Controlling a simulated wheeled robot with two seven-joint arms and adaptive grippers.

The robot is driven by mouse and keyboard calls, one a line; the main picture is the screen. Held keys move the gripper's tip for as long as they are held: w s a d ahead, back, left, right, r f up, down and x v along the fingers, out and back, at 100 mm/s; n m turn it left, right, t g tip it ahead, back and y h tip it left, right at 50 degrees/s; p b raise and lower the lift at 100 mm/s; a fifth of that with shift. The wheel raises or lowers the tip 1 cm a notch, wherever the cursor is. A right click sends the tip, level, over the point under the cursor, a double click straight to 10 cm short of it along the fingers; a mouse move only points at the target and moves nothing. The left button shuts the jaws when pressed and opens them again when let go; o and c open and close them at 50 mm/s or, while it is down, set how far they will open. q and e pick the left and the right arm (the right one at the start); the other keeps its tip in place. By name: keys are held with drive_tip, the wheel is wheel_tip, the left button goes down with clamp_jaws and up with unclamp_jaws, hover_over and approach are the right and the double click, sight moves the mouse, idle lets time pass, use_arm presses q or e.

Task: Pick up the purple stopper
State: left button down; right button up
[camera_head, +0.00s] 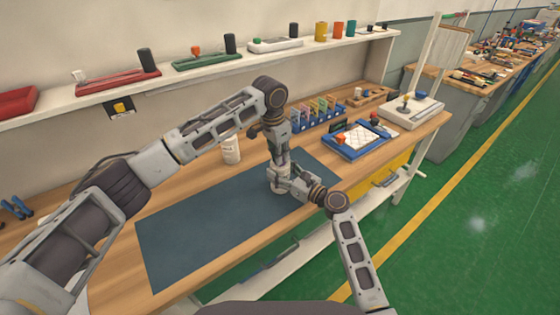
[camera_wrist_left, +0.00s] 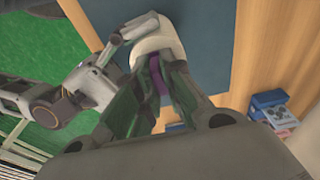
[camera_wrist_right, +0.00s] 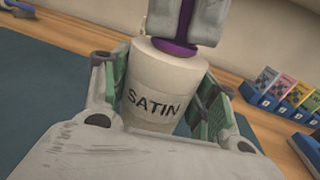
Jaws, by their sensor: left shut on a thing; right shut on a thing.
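The purple stopper (camera_wrist_right: 172,46) shows at the top of a cream-white bottle (camera_wrist_right: 153,88) marked SATIN. In the left wrist view the stopper (camera_wrist_left: 157,72) is between the fingers of my left gripper (camera_wrist_left: 160,88), which is shut on it from above. My right gripper (camera_wrist_right: 160,98) is shut around the bottle's body from the side. In the camera_head view both grippers meet over the dark mat (camera_head: 190,228), and the stopper is hidden there. I cannot tell whether the stopper is still seated in the bottle's neck.
A white container (camera_head: 231,150) stands behind the mat. A blue rack of cards (camera_head: 317,115) and a blue tray (camera_head: 353,140) lie to the right on the bench. A shelf (camera_head: 190,72) with several items runs along the wall. The mat's left part is clear.

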idle(0.3)
use_arm(q)
drive_tip(key=shift+r, duration=5)
use_arm(e)
drive_tip(key=o, duration=1.3)
drive_tip(key=shift+s+d, duration=0.1)
drive_tip(key=shift+d, duration=0.05)
drive_tip(key=shift+v, duration=5.85)
use_arm(q)
drive_tip(key=shift+s+d+f, duration=0.1)
use_arm(e)
drive_tip(key=shift+s, duration=0.1)
